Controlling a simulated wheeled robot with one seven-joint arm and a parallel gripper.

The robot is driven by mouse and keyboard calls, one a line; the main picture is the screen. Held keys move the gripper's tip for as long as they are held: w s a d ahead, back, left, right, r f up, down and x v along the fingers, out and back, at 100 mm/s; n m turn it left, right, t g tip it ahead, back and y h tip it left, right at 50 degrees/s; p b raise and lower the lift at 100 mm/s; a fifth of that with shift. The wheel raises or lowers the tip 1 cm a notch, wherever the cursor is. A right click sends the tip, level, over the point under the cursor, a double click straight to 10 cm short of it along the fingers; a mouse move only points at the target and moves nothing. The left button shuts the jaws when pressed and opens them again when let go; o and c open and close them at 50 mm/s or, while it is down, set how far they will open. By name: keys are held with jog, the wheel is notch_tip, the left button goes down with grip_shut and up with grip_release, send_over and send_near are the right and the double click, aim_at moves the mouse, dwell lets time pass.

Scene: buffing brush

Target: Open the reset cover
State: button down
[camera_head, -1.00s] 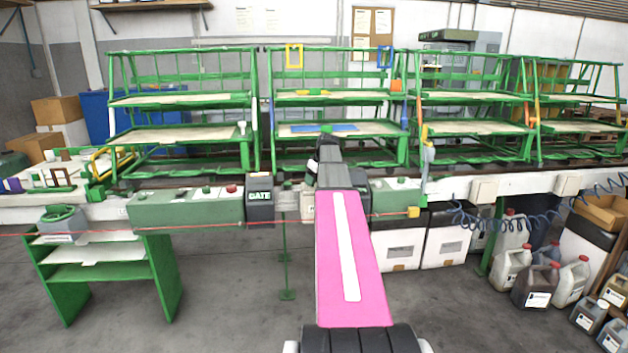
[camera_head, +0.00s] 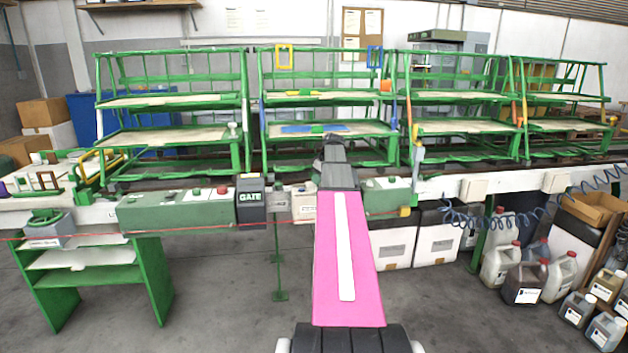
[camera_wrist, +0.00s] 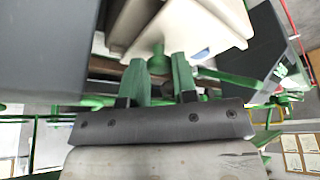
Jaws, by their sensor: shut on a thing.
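In the wrist view, the two green fingers of my gripper (camera_wrist: 160,62) point up at a pale cream box-like part, which I take for the reset cover (camera_wrist: 205,30). A small green knob or post shows just beyond the fingertips. The fingers stand a little apart, closed on a part of the cover; the exact contact is hard to make out. In the head view, a cream box (camera_head: 303,205) sits on the front rail beside a grey box, partly behind my pink arm. The gripper itself is hidden there behind the arm's far end.
The dark GATE box (camera_head: 251,204) and a green control panel (camera_head: 178,209) with buttons lie left along the rail. A shorter green panel (camera_head: 386,196) is at right. Green racks (camera_head: 178,136) stand behind. Jugs (camera_head: 526,283) stand on the floor at right.

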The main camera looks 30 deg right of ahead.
jog(key=c, duration=0.9)
grip_release()
jog(key=v, duration=1)
jog(key=shift+s+d+r, duration=0.1)
jog(key=shift+s+r, duration=0.05)
jog(key=shift+r, duration=0.25)
